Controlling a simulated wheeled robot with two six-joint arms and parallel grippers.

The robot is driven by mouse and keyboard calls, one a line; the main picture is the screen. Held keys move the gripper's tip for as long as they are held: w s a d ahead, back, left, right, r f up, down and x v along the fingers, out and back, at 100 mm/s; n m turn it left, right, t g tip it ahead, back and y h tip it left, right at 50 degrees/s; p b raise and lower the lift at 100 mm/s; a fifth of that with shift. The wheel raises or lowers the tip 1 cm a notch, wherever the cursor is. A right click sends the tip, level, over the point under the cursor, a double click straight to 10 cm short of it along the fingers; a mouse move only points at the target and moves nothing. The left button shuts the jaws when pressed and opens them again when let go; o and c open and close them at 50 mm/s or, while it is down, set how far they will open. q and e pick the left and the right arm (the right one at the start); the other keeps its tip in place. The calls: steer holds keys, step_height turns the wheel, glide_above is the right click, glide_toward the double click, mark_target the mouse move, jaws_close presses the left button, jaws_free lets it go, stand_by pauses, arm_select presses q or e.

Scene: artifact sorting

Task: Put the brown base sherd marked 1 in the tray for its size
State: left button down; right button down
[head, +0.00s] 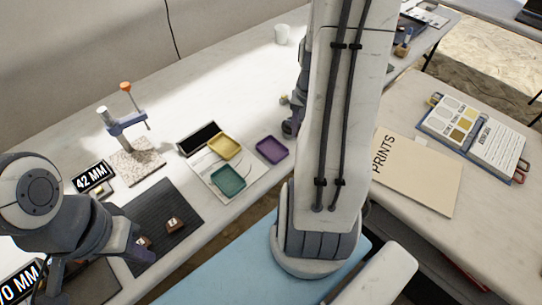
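Two brown sherds lie on the dark ribbed mat (165,200) at the left. One sherd (173,226) shows a pale label, too small to read. The other sherd (143,242) is partly hidden by my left gripper (138,256), which is low over the mat's near edge. Its fingers are too hidden to tell whether they are open or shut. A yellow tray (225,146) and a green tray (228,179) lie on a pale sheet, with a purple tray (272,150) to their right. My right arm fills the middle; its dark end (291,122) is mostly hidden behind the arm.
A measuring stand (128,124) on a speckled base stands behind the mat. A "42 MM" display (91,177) is left of it, and a "70 MM" display (22,280) is at lower left. A white cup (281,34) stands far back.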

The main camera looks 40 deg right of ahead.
steer(key=shift+s+d+m, duration=0.4)
steer(key=shift+s, duration=0.3)
glide_above(271, 153)
step_height(271, 153, down, 7)
steer(key=shift+r, duration=0.1)
steer(key=shift+f, duration=1.95)
steer(key=shift+f+b, duration=0.15)
steer(key=shift+b, duration=0.2)
steer(key=c, duration=0.6)
jaws_free()
